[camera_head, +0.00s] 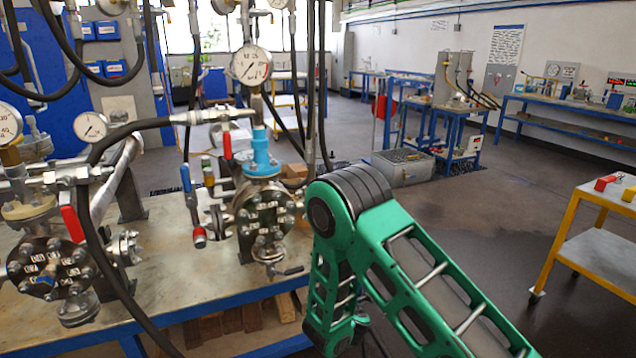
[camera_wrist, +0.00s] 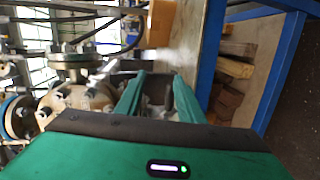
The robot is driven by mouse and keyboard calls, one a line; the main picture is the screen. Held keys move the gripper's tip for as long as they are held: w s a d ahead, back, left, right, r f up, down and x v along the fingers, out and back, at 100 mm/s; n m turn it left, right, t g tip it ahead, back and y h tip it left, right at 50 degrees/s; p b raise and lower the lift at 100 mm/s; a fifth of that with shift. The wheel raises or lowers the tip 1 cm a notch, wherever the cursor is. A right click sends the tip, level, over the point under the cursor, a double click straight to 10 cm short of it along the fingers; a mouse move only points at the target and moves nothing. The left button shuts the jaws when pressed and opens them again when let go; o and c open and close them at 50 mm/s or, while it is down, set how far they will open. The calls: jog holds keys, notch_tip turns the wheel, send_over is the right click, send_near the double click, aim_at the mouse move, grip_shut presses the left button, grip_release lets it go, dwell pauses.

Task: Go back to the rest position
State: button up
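My green arm reaches from the lower right of the head view to the front of the workbench, with its elbow beside the right flanged vessel (camera_head: 264,212). My gripper does not show clearly there. In the wrist view my gripper (camera_wrist: 159,78) has its two green fingers apart, with a gap between them and nothing seen held. A metal flanged vessel (camera_wrist: 82,97) is left of the fingers. A second flanged vessel (camera_head: 48,265) stands at the left of the bench in the head view.
The workbench (camera_head: 190,268) has a blue edge, with wooden blocks (camera_head: 230,322) below it. Black hoses and pressure gauges (camera_head: 251,65) hang above the vessels. A yellow-framed cart (camera_head: 600,235) stands at the right. The floor between is open.

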jog(key=d+r+m+g+h, duration=0.1)
jog(key=d+r+m+h, duration=0.25)
jog(key=d, duration=0.65)
jog(key=d+r+m+g+h, duration=0.1)
jog(key=d+r+m+h, duration=0.3)
jog(key=d, duration=0.6)
jog(key=d+r+m+g+h, duration=0.1)
jog(key=d+r+m+h, duration=0.1)
jog(key=d+r+m, duration=0.5)
jog(key=s+d+m+g+h, duration=0.1)
jog(key=s+d+m+g, duration=0.25)
jog(key=s+d, duration=0.7)
jog(key=s+d+r+m+g+y, duration=0.1)
jog(key=s+d+r+m+g, duration=0.2)
jog(key=s, duration=0.5)
jog(key=s+d+r+m+g+y, duration=0.1)
jog(key=s+d+m+g, duration=0.1)
jog(key=s+d, duration=0.45)
jog(key=s+a+r+m+g+y, duration=0.1)
jog(key=s+a+m+y, duration=0.1)
jog(key=s, duration=0.9)
jog(key=s+a+r+m+g+y, duration=0.2)
jog(key=s+a, duration=0.3)
jog(key=s, duration=0.6)
jog(key=shift+s, duration=0.4)
jog(key=shift+y, duration=0.25)
